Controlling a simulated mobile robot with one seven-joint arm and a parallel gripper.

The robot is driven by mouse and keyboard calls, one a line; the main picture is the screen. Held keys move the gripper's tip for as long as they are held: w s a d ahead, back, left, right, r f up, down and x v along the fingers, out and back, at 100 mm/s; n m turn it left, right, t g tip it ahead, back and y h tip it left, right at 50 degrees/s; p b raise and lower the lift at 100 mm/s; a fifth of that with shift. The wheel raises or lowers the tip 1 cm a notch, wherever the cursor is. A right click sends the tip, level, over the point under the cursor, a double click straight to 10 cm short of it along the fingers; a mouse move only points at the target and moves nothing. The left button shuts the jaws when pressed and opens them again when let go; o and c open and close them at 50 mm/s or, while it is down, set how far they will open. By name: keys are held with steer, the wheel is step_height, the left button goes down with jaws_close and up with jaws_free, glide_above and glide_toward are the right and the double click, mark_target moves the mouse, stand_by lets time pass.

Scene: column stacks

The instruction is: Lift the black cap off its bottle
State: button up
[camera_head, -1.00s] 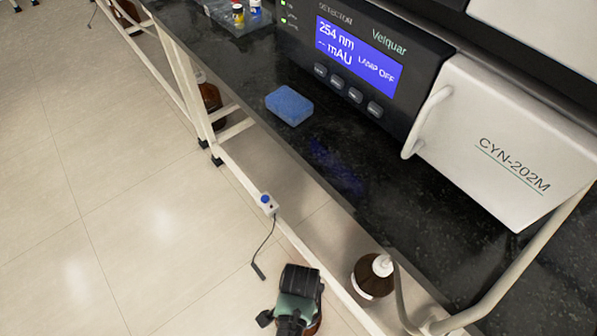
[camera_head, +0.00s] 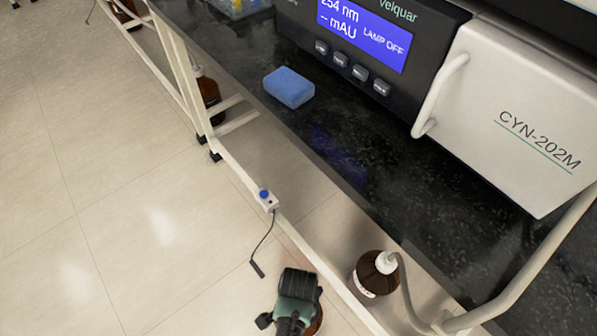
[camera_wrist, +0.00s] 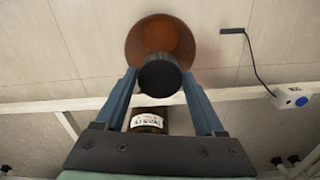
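The black cap (camera_wrist: 160,75) shows in the wrist view, seen end-on, with its amber bottle (camera_wrist: 160,35) behind it as a round brown shape. My gripper (camera_wrist: 159,74) is open, its two blue fingers on either side of the cap. Narrow gaps seem to show beside the cap; I cannot tell if a finger touches it. In the head view my gripper (camera_head: 296,285) is low in the picture, over the floor side of the bench. Only a brown edge of the bottle (camera_head: 317,322) shows beside it there; the cap is hidden.
Another amber bottle with a white cap (camera_head: 372,276) stands on the lower shelf, right of my gripper. The dark bench top (camera_head: 400,190) holds a blue sponge (camera_head: 289,88) and a detector (camera_head: 375,45). A small white box with a blue button (camera_head: 267,198) and cable is nearby.

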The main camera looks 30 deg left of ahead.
steer(key=c, duration=0.5)
steer(key=shift+o, duration=0.2)
step_height(320, 180, up, 10)
steer(key=p, duration=0.6)
